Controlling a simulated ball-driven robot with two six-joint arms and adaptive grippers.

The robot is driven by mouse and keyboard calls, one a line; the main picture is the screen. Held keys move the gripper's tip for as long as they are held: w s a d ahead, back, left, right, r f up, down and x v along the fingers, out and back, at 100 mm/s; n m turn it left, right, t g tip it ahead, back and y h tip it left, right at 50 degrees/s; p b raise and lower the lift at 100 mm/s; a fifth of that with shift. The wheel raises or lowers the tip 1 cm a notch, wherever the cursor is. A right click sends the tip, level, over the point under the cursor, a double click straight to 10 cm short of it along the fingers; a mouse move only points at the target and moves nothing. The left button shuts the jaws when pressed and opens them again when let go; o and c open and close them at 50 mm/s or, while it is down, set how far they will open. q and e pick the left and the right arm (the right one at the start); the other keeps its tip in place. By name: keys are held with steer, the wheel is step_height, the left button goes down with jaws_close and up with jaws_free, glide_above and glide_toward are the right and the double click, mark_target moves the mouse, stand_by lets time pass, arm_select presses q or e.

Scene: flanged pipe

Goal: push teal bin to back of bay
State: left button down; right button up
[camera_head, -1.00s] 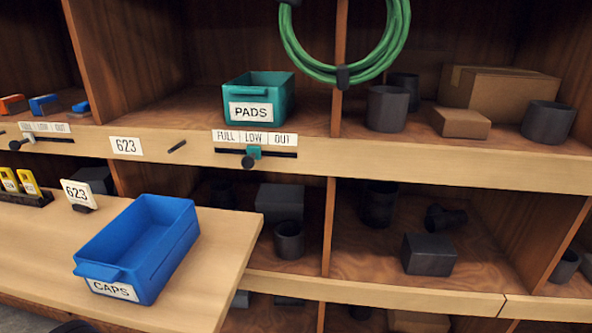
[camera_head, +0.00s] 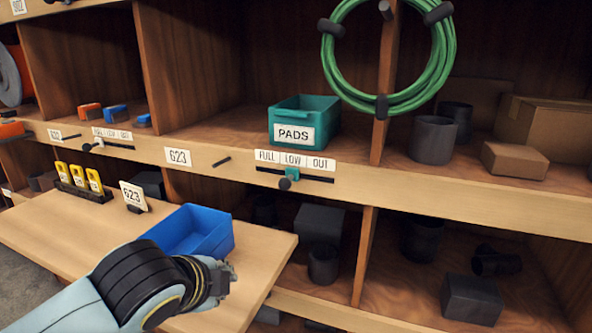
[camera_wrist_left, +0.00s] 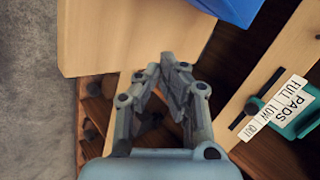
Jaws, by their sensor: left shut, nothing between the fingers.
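The teal bin (camera_head: 304,121) with a PADS label stands upright in the upper bay, near its front edge and toward the bay's right side, with bare shelf around it. Part of it also shows at the right of the left wrist view (camera_wrist_left: 302,122). My left gripper (camera_head: 222,280) is in front of and below the bin, over the front right of the wooden ledge, clear of the bin. In the left wrist view its fingers (camera_wrist_left: 172,62) are together and hold nothing. My right gripper is in neither view.
A blue bin (camera_head: 205,228) sits on the ledge (camera_head: 60,228), partly hidden by my left arm. A slider strip (camera_head: 294,174) labelled FULL, LOW, OUT is on the shelf edge below the teal bin. A green hose coil (camera_head: 440,60) hangs right of the bin.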

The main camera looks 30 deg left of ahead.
arm_select(q)
steer(key=w+a+r+m+t+y, duration=0.1)
steer(key=w+a+r+m+t, duration=0.1)
steer(key=w+r+m+t, duration=0.65)
steer(key=m, duration=1.4)
glide_toward(297, 127)
steer(key=shift+t+h, duration=0.4)
steer(key=shift+t, duration=0.05)
steer(key=p+x, duration=0.1)
steer(key=x, duration=0.6)
steer(key=shift+w+a+f, duration=0.15)
steer(key=shift+a+f, duration=0.05)
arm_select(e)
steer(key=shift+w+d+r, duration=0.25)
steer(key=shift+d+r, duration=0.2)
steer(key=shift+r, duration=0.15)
arm_select(q)
steer(key=p+x, duration=0.2)
steer(key=x, duration=0.2)
steer(key=shift+w, duration=0.25)
steer(key=shift+s, duration=0.1)
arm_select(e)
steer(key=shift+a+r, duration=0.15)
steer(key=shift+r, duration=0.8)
arm_select(q)
steer(key=shift+a+f, duration=0.1)
steer(key=shift+a, duration=0.05)
